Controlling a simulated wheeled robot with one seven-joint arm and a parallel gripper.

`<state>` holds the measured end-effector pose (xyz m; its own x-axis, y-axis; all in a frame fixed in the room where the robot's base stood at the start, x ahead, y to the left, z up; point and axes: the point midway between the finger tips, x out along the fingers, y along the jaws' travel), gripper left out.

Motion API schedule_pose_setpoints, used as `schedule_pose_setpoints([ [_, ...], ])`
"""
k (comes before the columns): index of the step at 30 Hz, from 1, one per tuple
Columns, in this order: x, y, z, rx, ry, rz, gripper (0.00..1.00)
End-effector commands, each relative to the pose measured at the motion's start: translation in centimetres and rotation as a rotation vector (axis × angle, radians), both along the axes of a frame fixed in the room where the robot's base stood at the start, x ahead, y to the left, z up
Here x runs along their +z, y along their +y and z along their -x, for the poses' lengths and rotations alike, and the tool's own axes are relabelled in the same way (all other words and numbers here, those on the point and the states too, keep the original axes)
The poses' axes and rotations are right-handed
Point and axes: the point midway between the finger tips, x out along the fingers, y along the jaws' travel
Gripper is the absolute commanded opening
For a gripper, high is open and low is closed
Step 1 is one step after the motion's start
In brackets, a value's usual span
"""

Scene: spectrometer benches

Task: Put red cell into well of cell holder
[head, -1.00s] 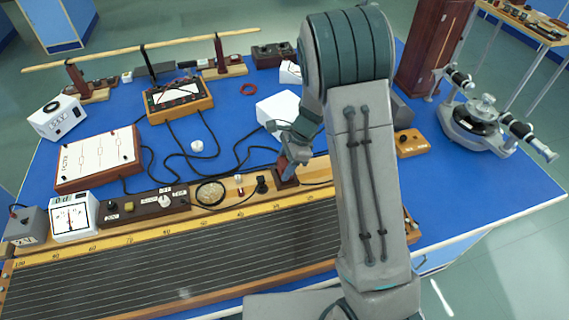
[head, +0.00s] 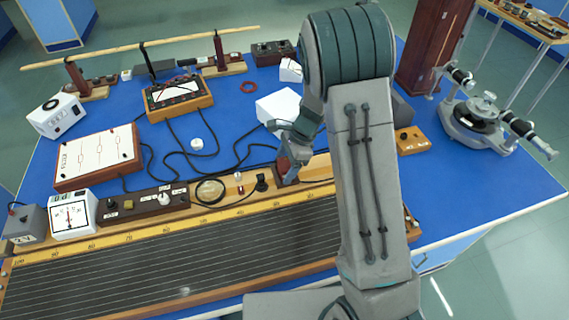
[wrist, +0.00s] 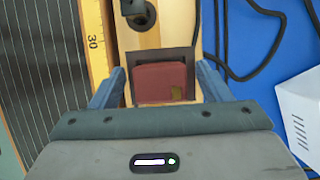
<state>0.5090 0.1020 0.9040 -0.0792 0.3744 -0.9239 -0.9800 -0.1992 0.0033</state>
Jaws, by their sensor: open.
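The red cell (wrist: 160,82) is a dull red block in the wrist view. It stands inside the dark square rim of the cell holder (wrist: 168,54), with the rim showing behind it and at its sides. How deep it sits in the well is hard to tell. My gripper (wrist: 160,88) is open, with one blue-grey finger on each side of the cell and a small gap to each. In the head view my gripper (head: 291,163) is low over the dark holder (head: 288,178) on the wooden strip. There the fingers and arm mostly hide the cell.
A black post (wrist: 138,12) stands on the strip near the holder. A white box (wrist: 302,112) and black cables lie on the blue table to the right. The long slotted board with a yellow scale (head: 150,232) runs along the front.

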Motion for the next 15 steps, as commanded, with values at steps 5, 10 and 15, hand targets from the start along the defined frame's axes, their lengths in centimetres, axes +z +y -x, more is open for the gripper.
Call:
schedule_pose_setpoints([
  [5,2.8,-0.9,-0.3,-0.002,-0.004,0.000,0.71],
  [10,5.6,-2.0,-0.6,-0.003,-0.004,-0.001,0.71],
  [15,8.4,-3.1,-0.8,-0.002,-0.006,0.000,0.71],
])
